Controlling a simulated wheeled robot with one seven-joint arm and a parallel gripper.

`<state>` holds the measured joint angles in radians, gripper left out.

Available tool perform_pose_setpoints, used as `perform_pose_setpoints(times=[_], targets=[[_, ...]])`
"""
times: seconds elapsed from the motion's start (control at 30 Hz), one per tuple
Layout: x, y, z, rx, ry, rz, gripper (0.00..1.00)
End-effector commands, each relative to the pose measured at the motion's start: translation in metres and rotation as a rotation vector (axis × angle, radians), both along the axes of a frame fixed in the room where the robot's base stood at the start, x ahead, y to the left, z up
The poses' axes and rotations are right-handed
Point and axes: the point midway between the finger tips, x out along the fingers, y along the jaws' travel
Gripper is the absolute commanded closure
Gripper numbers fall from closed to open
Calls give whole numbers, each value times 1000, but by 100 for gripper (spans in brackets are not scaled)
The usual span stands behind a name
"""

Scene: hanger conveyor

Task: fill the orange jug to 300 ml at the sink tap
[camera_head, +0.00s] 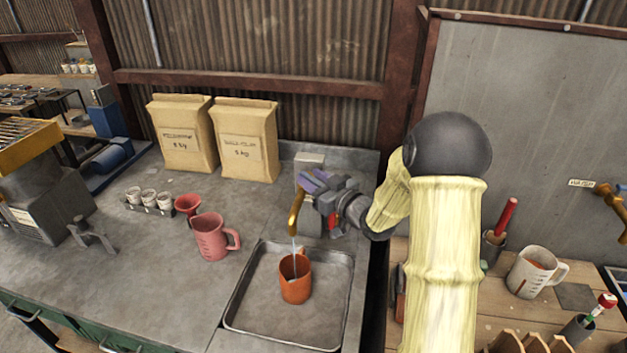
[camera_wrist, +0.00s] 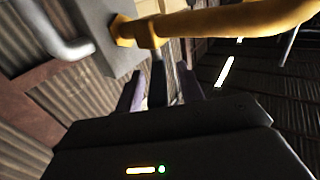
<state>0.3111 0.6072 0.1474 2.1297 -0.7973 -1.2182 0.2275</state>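The orange jug (camera_head: 295,282) stands upright in the sink basin (camera_head: 262,318), under the brass tap (camera_head: 296,212). A thin stream of water falls from the spout into the jug. The level inside and any markings are too small to read. My gripper (camera_head: 316,182) is up at the tap, just behind the spout. In the wrist view, my gripper's purple fingers (camera_wrist: 160,92) stand apart below the yellow tap pipe (camera_wrist: 215,22). A dark, narrow tap part (camera_wrist: 157,75) shows between them, and I see no clear contact with it.
A pink jug (camera_head: 211,238) and a red cup (camera_head: 187,205) stand on the counter left of the sink. Two paper sacks (camera_head: 247,140) stand behind. A white jug (camera_head: 533,272) and a second tap (camera_head: 606,192) are at the right.

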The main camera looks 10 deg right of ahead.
Motion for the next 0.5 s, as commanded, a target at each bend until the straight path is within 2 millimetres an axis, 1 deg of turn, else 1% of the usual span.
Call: perform_pose_setpoints(times=[0.27,0.37,0.5], targets=[[-2,-2,-1,-1,1,-1,62],[-10,-7,-2,-1,0,-1,62],[-28,-18,-3,-1,0,-4,62]])
